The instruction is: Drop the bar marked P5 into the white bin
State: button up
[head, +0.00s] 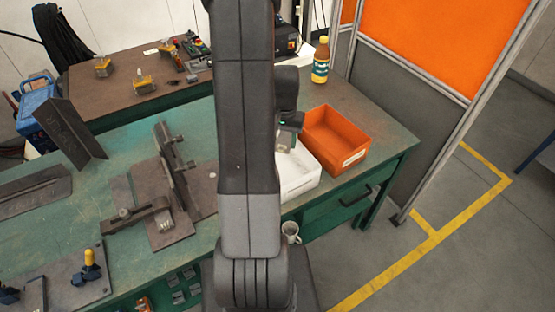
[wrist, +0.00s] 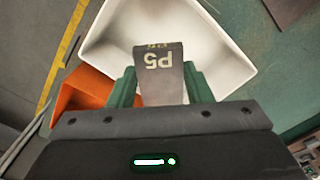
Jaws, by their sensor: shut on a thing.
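The bar marked P5 (wrist: 160,72) is a flat grey piece with its marking upside down in the wrist view. My gripper (wrist: 160,88) is shut on it, with a green finger on each side. The white bin (wrist: 225,45) lies behind the bar in the wrist view, and the bar's end shows against its inside. In the head view the white bin (head: 298,183) stands on the green bench, partly hidden by my arm. My gripper (head: 285,140) is over the bin's far part there. The height of the bar above the bin floor is hard to tell.
An orange bin (head: 355,162) stands right beside the white bin; it also shows in the wrist view (wrist: 85,92). A bottle (head: 321,60) stands behind them. Dark steel fixtures (head: 160,195) lie on the bench to the left. A cup (head: 291,232) is below the bench's front edge.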

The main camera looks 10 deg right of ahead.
jog(key=shift+f+b, duration=0.5)
jog(key=shift+f, duration=0.3)
notch_tip(320, 180, down, 4)
jog(key=shift+b, duration=1.2)
jog(key=o, duration=1.1)
jog(key=shift+c, duration=0.2)
notch_tip(320, 180, up, 14)
jog(key=b, duration=0.1)
jog(key=shift+f, duration=0.15)
